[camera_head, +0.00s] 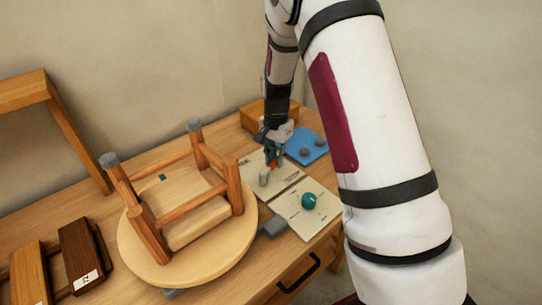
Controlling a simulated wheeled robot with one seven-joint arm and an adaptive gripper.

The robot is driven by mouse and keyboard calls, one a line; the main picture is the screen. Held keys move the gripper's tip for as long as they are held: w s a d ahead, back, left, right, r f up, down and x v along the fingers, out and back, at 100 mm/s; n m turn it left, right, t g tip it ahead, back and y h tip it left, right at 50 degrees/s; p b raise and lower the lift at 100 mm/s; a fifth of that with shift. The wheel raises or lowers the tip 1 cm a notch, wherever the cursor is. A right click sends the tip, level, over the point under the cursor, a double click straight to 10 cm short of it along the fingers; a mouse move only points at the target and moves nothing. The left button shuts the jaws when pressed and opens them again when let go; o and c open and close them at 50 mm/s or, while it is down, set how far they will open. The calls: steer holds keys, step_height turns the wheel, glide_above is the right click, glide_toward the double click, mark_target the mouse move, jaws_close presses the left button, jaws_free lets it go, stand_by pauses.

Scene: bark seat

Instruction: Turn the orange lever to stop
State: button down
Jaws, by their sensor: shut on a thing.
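My gripper (272,155) is pointed down over the cream panel (291,171) in the middle of the table. It is shut on a small orange thing (272,161), which I take to be the lever; only a sliver of it shows between the fingers. The lever's angle and any stop mark are too small or hidden to tell. A small grey upright post (264,177) stands just in front of the fingers.
An upturned round stool (131,242) fills the left of the table. A second cream panel with a teal knob (308,200) lies nearer, and a blue mat with grey lumps (300,140) lies behind to the right. A wooden box (257,115) stands at the back.

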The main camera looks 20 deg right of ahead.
steer(key=shift+s+d+m, duration=0.25)
steer(key=shift+s+m, duration=0.4)
steer(key=shift+m, duration=0.55)
steer(key=c, duration=1.5)
jaws_free()
steer(key=shift+s, duration=0.1)
steer(key=shift+r, duration=0.1)
steer(key=shift+r, duration=5.9)
